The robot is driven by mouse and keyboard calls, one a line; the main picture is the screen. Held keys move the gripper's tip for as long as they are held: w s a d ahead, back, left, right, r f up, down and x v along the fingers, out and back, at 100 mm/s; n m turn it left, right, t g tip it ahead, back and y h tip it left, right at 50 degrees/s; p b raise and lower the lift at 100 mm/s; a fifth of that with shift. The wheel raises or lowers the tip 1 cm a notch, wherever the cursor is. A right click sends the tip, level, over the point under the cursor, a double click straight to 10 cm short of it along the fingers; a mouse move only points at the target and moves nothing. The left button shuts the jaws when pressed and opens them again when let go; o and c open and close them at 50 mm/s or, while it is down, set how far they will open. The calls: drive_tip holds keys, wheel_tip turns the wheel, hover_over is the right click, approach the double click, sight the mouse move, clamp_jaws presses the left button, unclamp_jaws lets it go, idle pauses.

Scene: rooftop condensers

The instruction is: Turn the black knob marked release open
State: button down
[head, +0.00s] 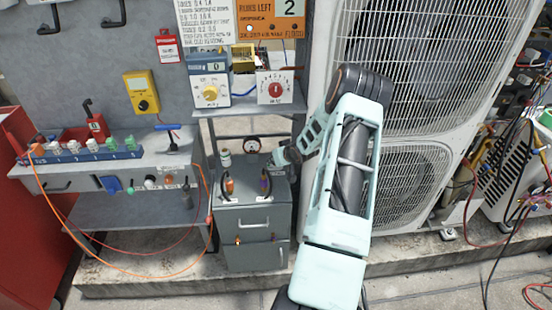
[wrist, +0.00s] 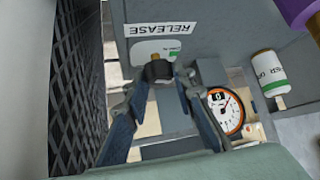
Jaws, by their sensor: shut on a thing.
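In the wrist view the black knob (wrist: 158,72) sits on a grey panel by a white plate, below a label (wrist: 160,28) that reads RELEASE upside down. The fingertips of my gripper (wrist: 157,82) are shut on the knob, one on each side. In the head view my gripper (head: 283,158) is at the top right of a small grey cabinet (head: 245,222), and the knob cannot be made out there.
A round dial gauge (wrist: 226,112) is close to the right finger, with a white canister (wrist: 268,72) beyond it. A dark grille (wrist: 75,80) is on the left. In the head view the condenser (head: 400,170) stands right beside my arm; a workbench (head: 130,165) is to the left.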

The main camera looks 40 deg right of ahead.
drive_tip(key=c, duration=1.6)
unclamp_jaws()
drive_tip(key=v, duration=1.2)
